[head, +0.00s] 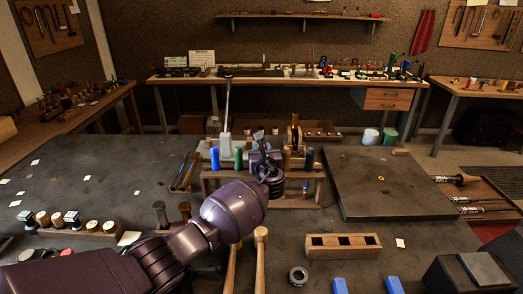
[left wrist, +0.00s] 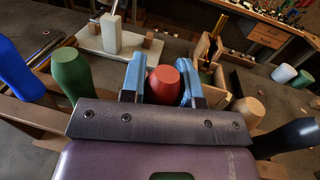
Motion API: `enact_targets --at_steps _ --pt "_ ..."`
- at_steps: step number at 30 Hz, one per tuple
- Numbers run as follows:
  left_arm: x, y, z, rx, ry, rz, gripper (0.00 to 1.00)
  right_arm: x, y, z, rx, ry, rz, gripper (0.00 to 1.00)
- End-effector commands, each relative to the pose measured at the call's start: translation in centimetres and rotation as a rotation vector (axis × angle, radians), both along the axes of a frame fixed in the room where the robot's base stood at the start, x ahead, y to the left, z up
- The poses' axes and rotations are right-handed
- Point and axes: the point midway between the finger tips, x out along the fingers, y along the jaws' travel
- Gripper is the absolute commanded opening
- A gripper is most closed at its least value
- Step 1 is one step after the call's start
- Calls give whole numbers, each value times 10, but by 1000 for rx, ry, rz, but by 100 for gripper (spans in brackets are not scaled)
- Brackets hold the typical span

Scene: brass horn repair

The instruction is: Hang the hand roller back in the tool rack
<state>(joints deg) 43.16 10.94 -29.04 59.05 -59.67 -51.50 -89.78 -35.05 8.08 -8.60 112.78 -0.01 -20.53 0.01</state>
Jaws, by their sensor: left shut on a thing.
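The tool rack (head: 262,176) is a low wooden stand in the middle of the bench, with a row of handles in it. My left gripper (head: 268,163) is over the middle of this row. In the left wrist view its blue fingers are shut on a red handle (left wrist: 163,84), which fits the hand roller. The handle's lower end is hidden behind my gripper, so I cannot tell whether it sits in a slot. Blue (left wrist: 16,68) and green (left wrist: 70,75) handles stand to its left. A tan handle (left wrist: 246,110) and a dark one (left wrist: 286,138) stand to its right.
A grey slab (head: 390,185) lies right of the rack. A white block with an upright lever (head: 225,145) stands behind it. Two pale wooden handles (head: 260,250) and a slotted wooden block (head: 343,246) are in front.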

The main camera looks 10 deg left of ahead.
Motion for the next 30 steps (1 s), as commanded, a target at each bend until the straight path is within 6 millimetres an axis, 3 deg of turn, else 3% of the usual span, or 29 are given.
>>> enact_targets --at_steps 6,7,12,30 --pt "0 0 -7 0 -1 -1 1 0 0 -6 0 -2 0 56" --pt "0 0 -6 0 -1 -1 34 0 0 -5 0 -1 0 56" --pt "0 0 -6 0 0 0 59 0 0 -4 0 -1 0 56" --pt "1 4 -7 1 1 0 59 0 0 -4 1 -1 0 56"
